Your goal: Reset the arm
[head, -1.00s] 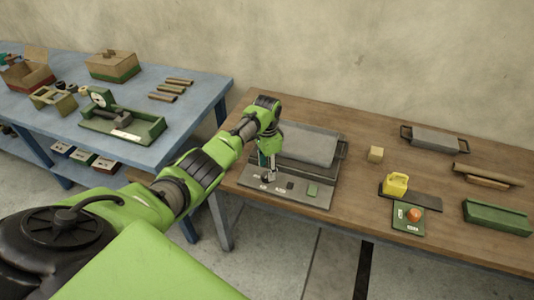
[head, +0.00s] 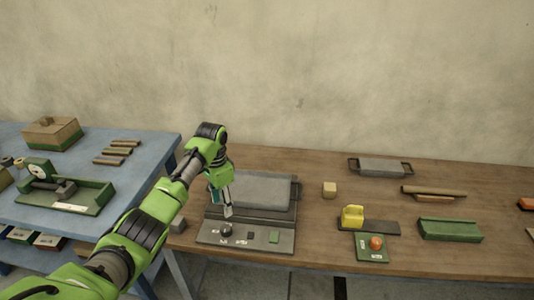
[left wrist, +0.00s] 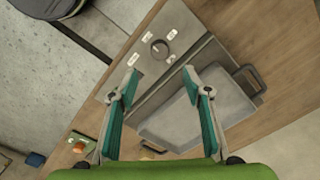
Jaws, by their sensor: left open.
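My left arm reaches in from the lower left in the head view. Its gripper (head: 224,205) points down over the grey device with a flat plate on the wooden table. In the left wrist view the two teal-padded fingers (left wrist: 158,92) stand wide apart with nothing between them held. The grey plate (head: 255,190) lies behind the panel. The gripper appears above the panel, apart from the knob. My right gripper is out of view.
The wooden table (head: 330,260) also holds a yellow block (head: 352,216), a green box with an orange-red button (head: 376,243), a green trough (head: 449,230), a grey tray (head: 380,168) and brown rolls (head: 432,192). A blue table (head: 130,180) with a scale stands left.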

